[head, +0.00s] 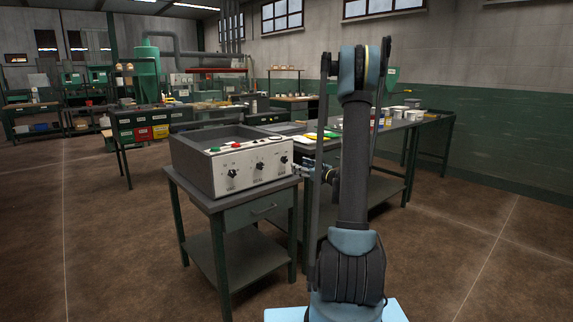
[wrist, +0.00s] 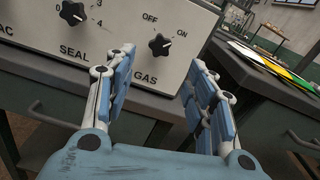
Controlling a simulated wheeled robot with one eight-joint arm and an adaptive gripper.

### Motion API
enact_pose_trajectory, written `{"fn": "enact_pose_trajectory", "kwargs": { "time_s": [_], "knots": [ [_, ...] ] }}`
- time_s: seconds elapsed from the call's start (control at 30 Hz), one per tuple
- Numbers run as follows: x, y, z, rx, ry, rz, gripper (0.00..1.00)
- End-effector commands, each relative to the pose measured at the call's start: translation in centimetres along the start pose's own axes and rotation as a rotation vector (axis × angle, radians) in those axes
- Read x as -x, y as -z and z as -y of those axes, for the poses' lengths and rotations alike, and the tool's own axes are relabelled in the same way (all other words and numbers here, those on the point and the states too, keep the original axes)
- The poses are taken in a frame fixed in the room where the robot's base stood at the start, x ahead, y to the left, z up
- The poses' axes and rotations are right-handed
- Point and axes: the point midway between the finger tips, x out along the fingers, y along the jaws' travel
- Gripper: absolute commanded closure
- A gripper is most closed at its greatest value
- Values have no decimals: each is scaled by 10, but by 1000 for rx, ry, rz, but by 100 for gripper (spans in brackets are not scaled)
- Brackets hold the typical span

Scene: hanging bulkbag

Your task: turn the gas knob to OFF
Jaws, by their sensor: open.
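The gas knob (wrist: 160,46) is a black lobed knob on the light front panel (wrist: 120,32) of a control box, above the word GAS. OFF stands above it and ON to its upper right. Its small white mark appears to face right, toward ON. In the head view the gas knob (head: 283,160) is the rightmost of three. My gripper (wrist: 167,62) is open and empty, one finger on each side of the knob in the wrist view. It appears short of the panel, not touching the knob. In the head view my gripper (head: 301,169) is right of the panel, partly hidden by my arm.
The SEAL knob (wrist: 73,12) is left of the gas knob. The box stands on a small table with a drawer (head: 258,212). A longer workbench (head: 395,124) with papers and containers stands behind, to the right. Open floor lies at the left.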

Motion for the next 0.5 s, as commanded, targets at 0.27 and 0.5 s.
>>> {"fn": "enact_pose_trajectory", "kwargs": {
  "time_s": [0.27, 0.5],
  "knots": [
    [-51, 0, -1, 0, -3, 0, 50],
    [-87, 0, 0, 1, -2, 0, 50]
  ]
}}
